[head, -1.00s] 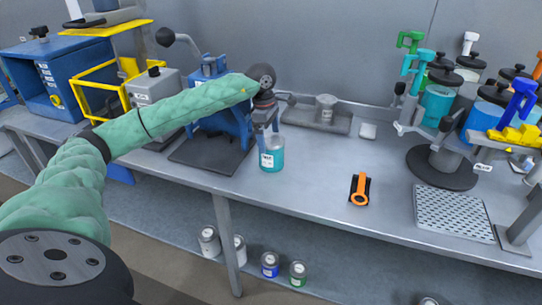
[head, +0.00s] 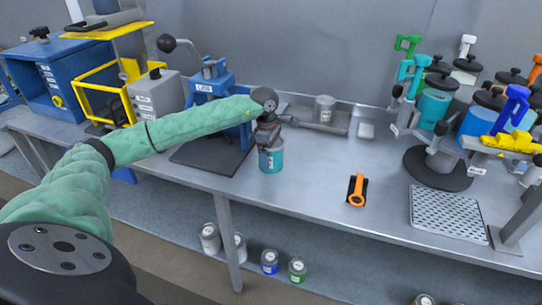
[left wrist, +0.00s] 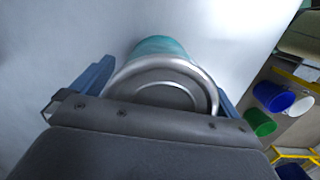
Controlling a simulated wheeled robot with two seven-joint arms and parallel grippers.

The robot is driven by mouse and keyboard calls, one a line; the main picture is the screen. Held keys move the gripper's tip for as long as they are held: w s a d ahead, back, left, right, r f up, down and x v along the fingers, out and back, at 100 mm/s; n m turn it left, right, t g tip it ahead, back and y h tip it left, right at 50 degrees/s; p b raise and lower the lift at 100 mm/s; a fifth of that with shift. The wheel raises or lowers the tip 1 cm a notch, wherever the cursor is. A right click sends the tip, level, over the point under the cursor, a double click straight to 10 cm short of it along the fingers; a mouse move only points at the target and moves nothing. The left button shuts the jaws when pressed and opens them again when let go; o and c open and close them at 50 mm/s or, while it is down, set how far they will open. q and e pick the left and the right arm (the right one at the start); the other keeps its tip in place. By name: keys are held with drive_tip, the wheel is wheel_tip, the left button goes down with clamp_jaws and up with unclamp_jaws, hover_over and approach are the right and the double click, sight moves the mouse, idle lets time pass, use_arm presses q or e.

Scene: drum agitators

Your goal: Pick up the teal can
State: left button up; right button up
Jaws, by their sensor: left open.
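The teal can (head: 271,160) stands upright on the grey workbench near its front edge, with a white label facing front. My left gripper (head: 268,140) is directly above it, pointing down, and hides the can's top in the head view. In the left wrist view the can's metal lid (left wrist: 165,92) fills the middle, with its teal side (left wrist: 160,45) showing behind. The blue fingers of my left gripper are spread to either side of the can, open. My right gripper is not in view.
Behind the can is a blue lever press (head: 213,85) on a dark base plate. An orange-handled tool (head: 357,190) lies to the right. A drum agitator (head: 440,165) and perforated tray (head: 448,214) stand farther right. Several cans sit on the lower shelf (head: 190,225).

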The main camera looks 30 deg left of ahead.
use_arm(q)
drive_tip(key=c, duration=1.3)
drive_tip(key=shift+o, duration=0.2)
drive_tip(key=shift+r, duration=0.2)
